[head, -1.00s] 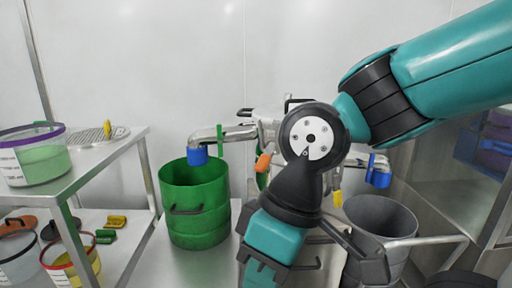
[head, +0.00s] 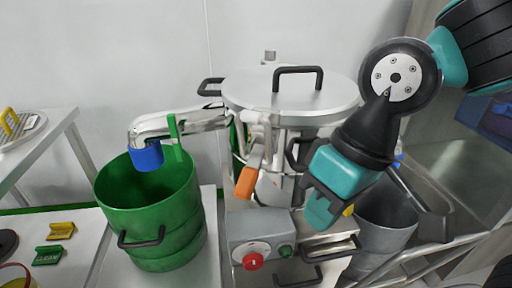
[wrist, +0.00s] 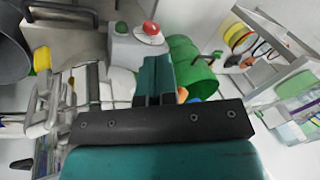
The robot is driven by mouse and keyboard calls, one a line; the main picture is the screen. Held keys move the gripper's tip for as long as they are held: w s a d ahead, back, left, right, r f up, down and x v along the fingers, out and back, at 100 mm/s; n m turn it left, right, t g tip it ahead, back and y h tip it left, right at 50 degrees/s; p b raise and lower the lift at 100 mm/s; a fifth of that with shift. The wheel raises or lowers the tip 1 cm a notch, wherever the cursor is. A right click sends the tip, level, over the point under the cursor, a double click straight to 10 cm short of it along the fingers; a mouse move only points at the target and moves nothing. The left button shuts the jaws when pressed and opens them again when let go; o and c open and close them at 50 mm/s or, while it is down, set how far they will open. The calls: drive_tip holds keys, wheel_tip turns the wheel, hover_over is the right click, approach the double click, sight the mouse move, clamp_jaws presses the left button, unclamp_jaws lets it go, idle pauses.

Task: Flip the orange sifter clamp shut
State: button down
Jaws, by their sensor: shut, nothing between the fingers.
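The orange sifter clamp (head: 246,182) hangs downward at the front of the steel sifter (head: 290,92), below its lid rim, in the head view. Its handle points down and slightly left. In the wrist view a small orange bit (wrist: 182,95) shows beside my fingers, the rest hidden behind them. My gripper (head: 318,212) is shut and empty. In the head view it is right of the orange clamp and lower, apart from it. My fingers (wrist: 155,82) point away from the camera in the wrist view.
A green drum (head: 150,205) stands left under a blue-collared spout (head: 146,157) with a green upright lever (head: 174,137). A control box (head: 258,240) with a red button sits below the clamp. A grey bin (head: 385,225) and a yellow handle (head: 348,210) are right.

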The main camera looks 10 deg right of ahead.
drive_tip(key=w+a+r+m+h+p, duration=0.35)
drive_tip(key=a+r+m+p, duration=0.35)
drive_tip(key=p, duration=0.7)
drive_tip(key=m+t+h+p, duration=0.4)
drive_tip(key=m+t+p, duration=0.1)
drive_tip(key=p, duration=1.1)
approach(241, 184)
drive_tip(key=shift+y, duration=0.25)
drive_tip(key=b+x, duration=0.7)
drive_tip(key=b, duration=0.1)
drive_tip(key=shift+w+d+f, duration=0.15)
drive_tip(key=shift+d, duration=0.25)
drive_tip(key=shift+f, duration=0.1)
